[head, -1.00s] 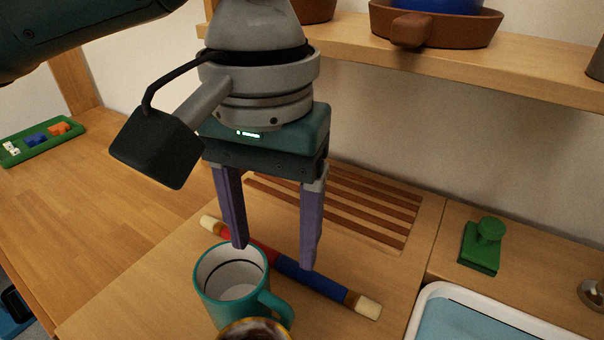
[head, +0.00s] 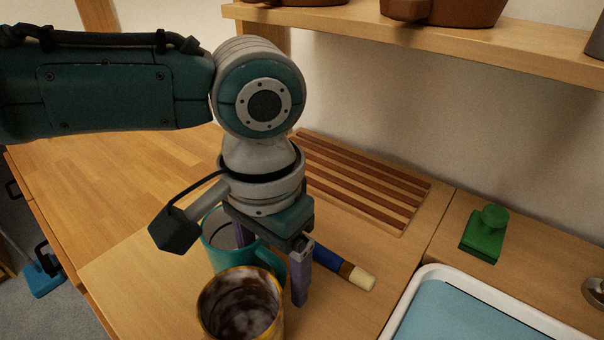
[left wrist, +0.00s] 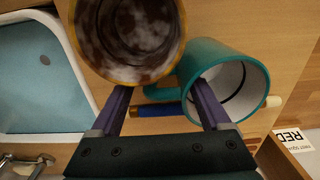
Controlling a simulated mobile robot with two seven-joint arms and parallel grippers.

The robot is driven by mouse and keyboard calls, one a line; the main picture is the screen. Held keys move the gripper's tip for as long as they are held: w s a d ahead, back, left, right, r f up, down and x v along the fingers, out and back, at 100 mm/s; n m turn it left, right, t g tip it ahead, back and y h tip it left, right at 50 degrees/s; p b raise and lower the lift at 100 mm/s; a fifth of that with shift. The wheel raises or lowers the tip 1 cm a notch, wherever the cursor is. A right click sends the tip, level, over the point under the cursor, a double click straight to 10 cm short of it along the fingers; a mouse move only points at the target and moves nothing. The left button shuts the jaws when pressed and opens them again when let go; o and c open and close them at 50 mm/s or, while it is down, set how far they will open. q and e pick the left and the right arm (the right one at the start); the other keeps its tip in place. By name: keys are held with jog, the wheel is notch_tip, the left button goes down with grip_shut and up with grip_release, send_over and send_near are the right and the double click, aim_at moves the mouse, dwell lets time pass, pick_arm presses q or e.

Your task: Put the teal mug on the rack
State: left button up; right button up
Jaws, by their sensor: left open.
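The teal mug (head: 216,255) stands upright on the wooden counter, with its white inside showing and its handle on the right. It also shows in the left wrist view (left wrist: 258,84). My left gripper (head: 270,272) is lowered over it, open, with its purple fingers pointing down. In the left wrist view (left wrist: 164,86) the handle lies between the fingers, and one finger overlaps the mug's mouth; I cannot tell whether it touches. The slatted wooden rack (head: 362,183) lies flat and empty behind the gripper. My right gripper is out of view.
A yellow-rimmed mug (head: 240,310) with a stained inside stands close in front of the teal mug. A rod with a blue section (head: 328,260) lies behind. A white-rimmed basin (head: 440,275) and a green block with a knob (head: 484,235) are right. A shelf (head: 430,40) hangs above.

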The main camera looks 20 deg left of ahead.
pick_arm(q)
jog(key=shift+f, duration=0.3)
grip_shut()
dwell(0.5)
